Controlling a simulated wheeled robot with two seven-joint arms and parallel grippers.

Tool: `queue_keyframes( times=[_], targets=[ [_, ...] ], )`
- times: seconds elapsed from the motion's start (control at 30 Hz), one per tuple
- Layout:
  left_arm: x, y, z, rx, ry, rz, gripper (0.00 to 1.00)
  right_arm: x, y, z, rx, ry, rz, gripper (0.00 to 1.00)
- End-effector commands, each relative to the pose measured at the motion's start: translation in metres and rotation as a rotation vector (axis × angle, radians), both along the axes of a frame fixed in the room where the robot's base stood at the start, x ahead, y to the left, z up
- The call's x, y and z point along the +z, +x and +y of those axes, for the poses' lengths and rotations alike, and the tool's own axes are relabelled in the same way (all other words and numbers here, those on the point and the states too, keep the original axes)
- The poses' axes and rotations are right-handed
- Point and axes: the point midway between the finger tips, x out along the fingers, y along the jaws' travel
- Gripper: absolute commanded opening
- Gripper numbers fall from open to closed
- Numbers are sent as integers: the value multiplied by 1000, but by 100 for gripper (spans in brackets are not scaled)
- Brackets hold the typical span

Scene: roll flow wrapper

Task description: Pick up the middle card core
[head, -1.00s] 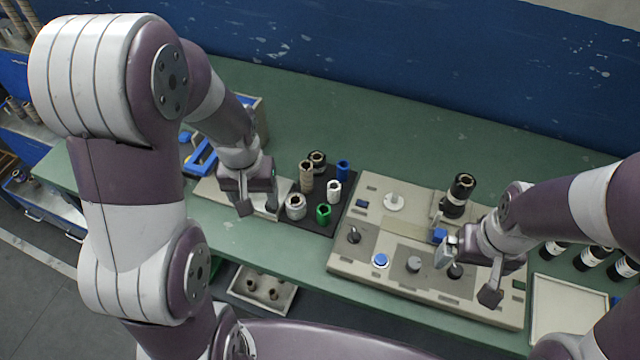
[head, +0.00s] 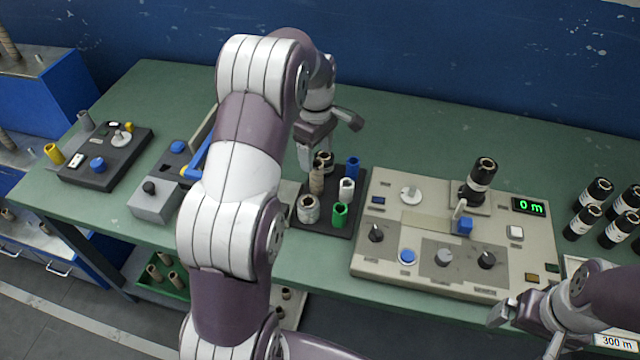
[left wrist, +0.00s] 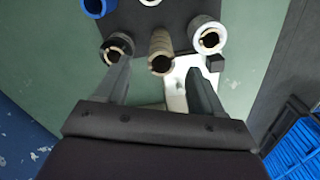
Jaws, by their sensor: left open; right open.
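The black mat (head: 325,229) holds several upright cores. Its left row has a dark-topped core (head: 323,158) at the back, a tan card core (head: 317,180) in the middle and a pale, thick-walled core (head: 308,210) at the front. My left gripper (head: 328,141) is open and empty at the mat's back edge. In the left wrist view its fingers (left wrist: 161,72) point at the tan core (left wrist: 161,52), one to each side, with the dark-topped core (left wrist: 116,46) and pale core (left wrist: 208,36) outside them. My right gripper (head: 526,330) is open at the bench's front right.
Blue (head: 352,168), white (head: 346,190) and green (head: 340,215) cores stand close on the right of the row. A beige control panel (head: 400,275) with a black roll lies right of the mat. Green bench is bare behind.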

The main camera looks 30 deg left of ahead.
Motion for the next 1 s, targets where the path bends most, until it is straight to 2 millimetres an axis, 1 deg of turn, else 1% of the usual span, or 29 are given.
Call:
queue_keyframes(
  times=[0.03,0.1,0.23,0.43,0.53,0.7,0.73,0.77,0.8,0.87,0.9,1.0],
  targets=[
    [-8,0,0,-1,0,0,68,1,1,0,0,0,-2,100],
    [-17,0,0,-1,0,-1,68,3,1,0,0,0,-2,100],
    [-32,-1,-2,-2,0,1,68,6,1,0,0,0,-2,100],
    [-68,-2,-6,-3,0,-1,68,10,1,0,0,0,-2,100],
    [-76,-1,-6,-3,1,-3,68,10,1,0,0,0,-2,100],
    [-77,-1,-5,-3,1,-4,68,10,0,0,0,0,-2,100],
    [-77,-1,-5,-3,1,-4,65,10,0,0,0,0,-2,100],
    [-77,-1,-5,-3,1,-4,55,10,0,0,0,0,-2,100],
    [-76,-1,-5,-3,1,-4,42,10,0,0,0,0,-2,100],
    [-76,-1,-5,-3,1,-4,22,10,0,0,0,0,-2,100],
    [-76,-1,-5,-3,1,-4,10,10,0,0,0,0,-2,100],
    [-76,-1,-5,-3,1,-4,10,10,0,0,0,0,-2,100]
  ],
)
